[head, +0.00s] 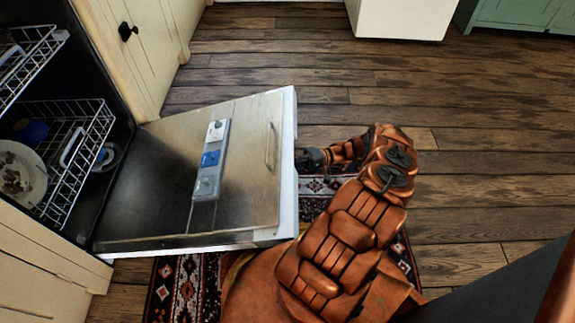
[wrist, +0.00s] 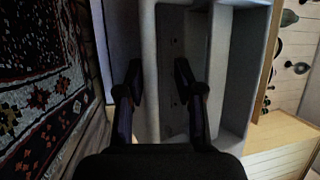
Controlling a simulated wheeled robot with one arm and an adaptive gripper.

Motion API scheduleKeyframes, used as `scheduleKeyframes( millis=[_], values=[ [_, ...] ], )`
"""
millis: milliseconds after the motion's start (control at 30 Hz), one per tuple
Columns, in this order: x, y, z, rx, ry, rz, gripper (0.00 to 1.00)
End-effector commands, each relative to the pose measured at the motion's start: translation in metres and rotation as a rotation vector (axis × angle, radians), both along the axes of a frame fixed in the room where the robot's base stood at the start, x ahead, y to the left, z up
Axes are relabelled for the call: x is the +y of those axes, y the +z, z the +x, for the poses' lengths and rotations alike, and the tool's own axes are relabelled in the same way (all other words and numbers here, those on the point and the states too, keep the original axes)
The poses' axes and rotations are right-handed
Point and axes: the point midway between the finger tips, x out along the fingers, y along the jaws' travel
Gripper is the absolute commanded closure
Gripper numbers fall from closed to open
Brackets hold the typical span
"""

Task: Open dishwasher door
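The dishwasher door (head: 252,190) is swung down and lies about level, its metal inner face up. A dispenser panel with a blue part (head: 211,158) sits on that inner face. The dishwasher's dark interior (head: 105,178) is exposed at the left. My gripper (head: 305,160) is at the door's outer free edge, low beside it. In the wrist view, my gripper (wrist: 159,75) has its fingers spread, with the pale door edge (wrist: 148,40) beyond and between them. I cannot tell whether the fingers touch the door.
The lower rack (head: 85,130) holds a dirty plate (head: 20,175) and other dishes. A patterned rug (head: 175,290) lies under the door. Cream cabinets (head: 130,60) flank the dishwasher. A white appliance (head: 400,18) stands at the back. The wooden floor (head: 480,130) to the right is clear.

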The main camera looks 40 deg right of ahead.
Motion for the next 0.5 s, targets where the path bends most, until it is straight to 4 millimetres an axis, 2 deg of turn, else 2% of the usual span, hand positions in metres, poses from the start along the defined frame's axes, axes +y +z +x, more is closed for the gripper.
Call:
scheduleKeyframes(
  millis=[500],
  values=[
    [0.0017,0.0026,0.0011,0.000,0.003,0.002,0.61]
  ],
)
